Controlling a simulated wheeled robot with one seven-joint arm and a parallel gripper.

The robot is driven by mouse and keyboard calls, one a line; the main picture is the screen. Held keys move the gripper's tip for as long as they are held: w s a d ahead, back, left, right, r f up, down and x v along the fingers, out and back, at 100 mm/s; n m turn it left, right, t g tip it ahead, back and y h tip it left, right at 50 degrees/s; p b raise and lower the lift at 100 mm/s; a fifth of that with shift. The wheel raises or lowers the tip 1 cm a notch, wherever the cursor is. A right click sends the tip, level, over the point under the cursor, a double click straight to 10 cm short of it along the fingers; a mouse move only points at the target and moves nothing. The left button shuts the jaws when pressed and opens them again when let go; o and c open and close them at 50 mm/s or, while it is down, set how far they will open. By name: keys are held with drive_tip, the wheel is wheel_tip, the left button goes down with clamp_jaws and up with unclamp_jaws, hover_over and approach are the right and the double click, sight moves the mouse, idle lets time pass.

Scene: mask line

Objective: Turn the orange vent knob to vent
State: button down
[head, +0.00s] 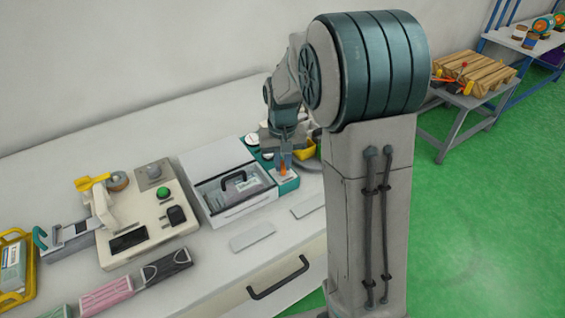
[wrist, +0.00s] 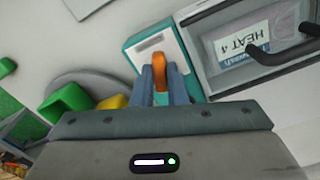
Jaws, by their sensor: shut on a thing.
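The orange vent knob (wrist: 160,68) stands on a teal and white unit (wrist: 130,58), which sits on the bench. My gripper (wrist: 165,88) is shut on the knob, with one blue-grey finger on each side of it in the wrist view. In the head view my gripper (head: 284,163) comes down from above onto the knob (head: 283,169), and the unit (head: 288,186) shows just below it. The knob's upper end shows past the fingers in the wrist view. Any markings for the knob's positions are too small or hidden to read.
A white box with a dark handle (head: 228,185) stands close beside the unit; its pouch label (wrist: 245,40) reads HEAT 4. A yellow bin (head: 305,150) is behind my gripper. Flat grey plates (head: 252,237) lie in front. A machine with a green button (head: 163,193) stands further left.

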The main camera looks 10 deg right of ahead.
sight(283, 165)
drive_tip(key=shift+n, duration=2.2)
drive_tip(key=c, duration=1.4)
unclamp_jaws()
drive_tip(key=shift+c, duration=0.2)
drive_tip(key=shift+r, duration=0.1)
wheel_tip(283, 165, up, 14)
drive_tip(key=shift+s, duration=0.1)
drive_tip(key=s+f+m+t, duration=0.1)
drive_tip(key=s+f+m, duration=0.1)
drive_tip(key=s, duration=0.8)
drive_tip(key=s+f+m+t, duration=0.1)
drive_tip(key=s+f, duration=0.2)
drive_tip(key=s, duration=0.7)
drive_tip(key=shift+s+f+m+t, duration=0.15)
drive_tip(key=shift+s+m+t, duration=0.15)
drive_tip(key=shift+m+t, duration=0.1)
